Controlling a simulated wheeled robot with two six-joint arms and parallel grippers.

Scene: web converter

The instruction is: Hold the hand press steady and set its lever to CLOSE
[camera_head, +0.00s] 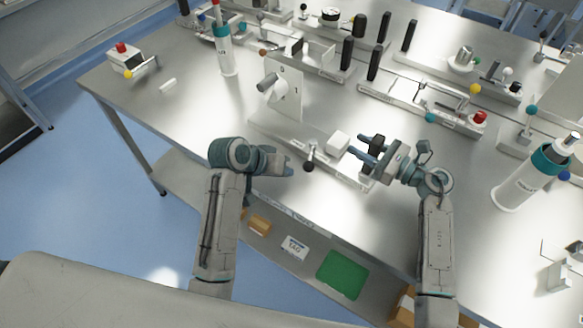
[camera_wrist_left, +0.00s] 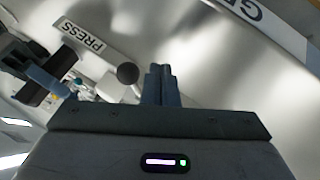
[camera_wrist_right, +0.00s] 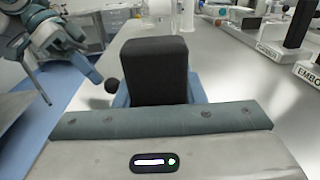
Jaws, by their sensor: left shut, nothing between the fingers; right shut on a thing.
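The hand press (camera_head: 320,135) is a long low metal base near the table's front edge, with a white block on it. A PRESS label (camera_wrist_left: 83,37) shows on it in the left wrist view. Its lever ends in a dark ball knob (camera_head: 309,167), which also shows in the left wrist view (camera_wrist_left: 128,73). My left gripper (camera_head: 288,166) is shut and empty, just left of the knob and apart from it in the head view. My right gripper (camera_head: 362,150) is shut on a dark upright handle (camera_wrist_right: 154,70) at the press's right end. The lever's setting marks cannot be read.
An upright plate with a round part (camera_head: 285,95) stands behind the press's left end. Other stations with black handles (camera_head: 374,62) line the back. A white bottle with a teal band (camera_head: 521,185) stands at right. A green mat (camera_head: 342,274) lies on the lower shelf.

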